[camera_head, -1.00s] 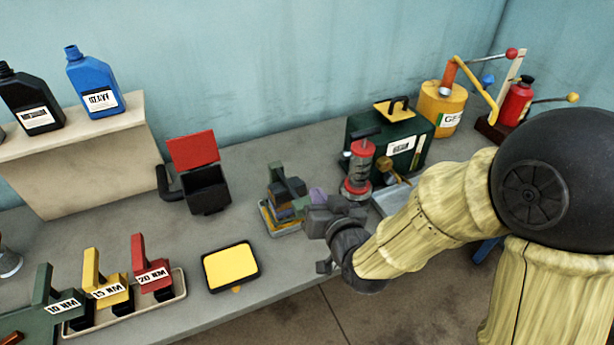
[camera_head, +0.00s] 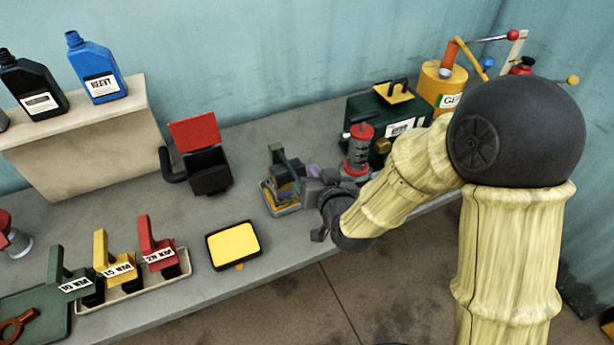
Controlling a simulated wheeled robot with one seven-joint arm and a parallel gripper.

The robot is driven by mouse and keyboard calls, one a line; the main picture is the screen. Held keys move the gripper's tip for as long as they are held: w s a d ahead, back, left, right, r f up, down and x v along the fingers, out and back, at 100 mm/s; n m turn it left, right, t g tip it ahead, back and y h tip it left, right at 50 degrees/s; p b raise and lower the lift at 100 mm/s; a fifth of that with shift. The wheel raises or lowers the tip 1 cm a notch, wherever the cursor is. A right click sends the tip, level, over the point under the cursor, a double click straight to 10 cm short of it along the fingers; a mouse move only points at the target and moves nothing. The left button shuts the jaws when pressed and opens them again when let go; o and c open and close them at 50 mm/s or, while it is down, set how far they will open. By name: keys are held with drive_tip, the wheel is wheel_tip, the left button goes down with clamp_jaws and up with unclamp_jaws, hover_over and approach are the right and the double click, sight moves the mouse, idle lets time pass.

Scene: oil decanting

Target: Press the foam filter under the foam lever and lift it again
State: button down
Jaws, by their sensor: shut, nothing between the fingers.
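A small press-like station (camera_head: 289,210) stands near the table's front edge, on a low tray. Its dark green lever (camera_head: 276,156) is raised at a slant, with a yellowish, foam-like piece (camera_head: 285,190) beneath it. I cannot tell how far this piece is compressed. My gripper (camera_head: 311,190) is shut and empty, reaching in from the right, close beside the station's right side. Whether the fingers touch the lever cannot be told.
A red-topped grey cylinder (camera_head: 358,150) and a green box (camera_head: 385,112) stand behind my wrist. A yellow pad in a black frame (camera_head: 232,245) and a tray of labelled levers (camera_head: 130,295) lie to the left. A black bin with a red lid (camera_head: 207,170) stands behind.

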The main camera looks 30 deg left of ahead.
drive_tip(key=shift+w+a+f+p, duration=0.15)
drive_tip(key=shift+a+f+p, duration=0.25)
drive_tip(key=shift+f, duration=0.4)
drive_tip(key=shift+w+a+f+p, duration=0.25)
drive_tip(key=shift+a+f, duration=0.2)
drive_tip(key=shift+f, duration=0.3)
drive_tip(key=shift+w+a+f+p, duration=0.1)
drive_tip(key=shift+a+f+p, duration=0.35)
drive_tip(key=shift+f, duration=0.35)
